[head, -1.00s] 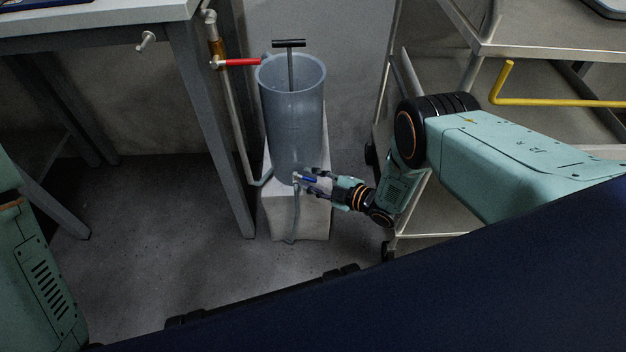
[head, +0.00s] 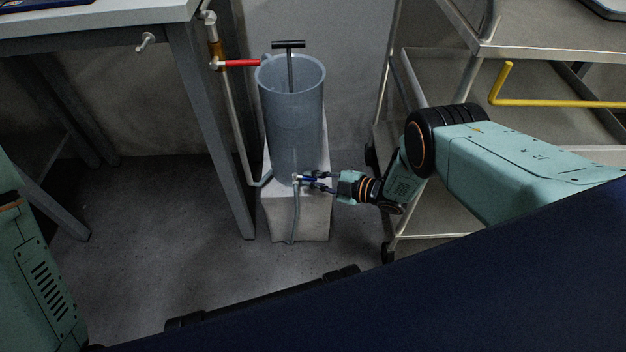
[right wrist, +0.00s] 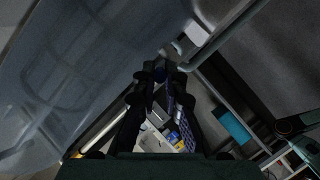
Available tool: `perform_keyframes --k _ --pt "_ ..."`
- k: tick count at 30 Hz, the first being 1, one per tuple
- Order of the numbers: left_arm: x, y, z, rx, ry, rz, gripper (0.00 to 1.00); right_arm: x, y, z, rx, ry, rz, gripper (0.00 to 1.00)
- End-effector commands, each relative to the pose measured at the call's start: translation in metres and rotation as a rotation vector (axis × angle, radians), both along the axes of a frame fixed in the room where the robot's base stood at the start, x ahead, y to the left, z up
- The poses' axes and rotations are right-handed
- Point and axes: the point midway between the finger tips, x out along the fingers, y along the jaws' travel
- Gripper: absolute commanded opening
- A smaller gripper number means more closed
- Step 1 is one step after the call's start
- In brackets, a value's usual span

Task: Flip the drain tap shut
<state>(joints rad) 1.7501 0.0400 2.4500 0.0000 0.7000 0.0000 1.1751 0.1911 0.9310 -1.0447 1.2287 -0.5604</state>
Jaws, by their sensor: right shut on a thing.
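The drain tap (head: 297,179) sits low on the front of a tall translucent grey cylinder (head: 292,110), and its small blue lever (head: 309,178) points to the right. My right gripper (head: 312,181) reaches in from the right at the tap, with its fingers around the blue lever. In the right wrist view the fingers (right wrist: 160,78) close on a dark blue piece, the lever, which they partly hide. My left gripper is out of view.
The cylinder stands on a pale block (head: 312,222), with a grey hose (head: 295,215) hanging from the tap. A pipe with a red-handled valve (head: 242,63) and a table leg (head: 210,120) are on the left. A metal cart (head: 440,220) stands on the right.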

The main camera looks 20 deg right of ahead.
Motion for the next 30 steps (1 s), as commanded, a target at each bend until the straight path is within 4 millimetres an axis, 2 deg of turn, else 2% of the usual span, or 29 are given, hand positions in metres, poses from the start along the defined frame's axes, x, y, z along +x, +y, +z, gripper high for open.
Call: perform_keyframes --k 7,19,20,21,27,30 --pt "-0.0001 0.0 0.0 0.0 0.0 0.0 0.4 0.0042 -0.0024 0.0005 -0.003 -0.001 0.084 0.0" --pt "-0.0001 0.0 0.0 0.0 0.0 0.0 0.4 0.0043 -0.003 0.0004 -0.004 0.0 0.097 0.0" --pt "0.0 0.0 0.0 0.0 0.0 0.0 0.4 0.0043 -0.003 0.0004 -0.004 0.001 0.096 0.13" --pt "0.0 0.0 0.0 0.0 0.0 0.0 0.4 0.0043 -0.0032 0.0004 -0.004 0.001 0.096 0.16" --pt "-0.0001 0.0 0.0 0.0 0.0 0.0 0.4 0.0042 -0.0031 0.0002 -0.004 0.001 0.096 0.33" --pt "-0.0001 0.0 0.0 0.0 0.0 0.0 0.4 0.0044 -0.0031 0.0003 -0.004 0.001 0.096 0.33"
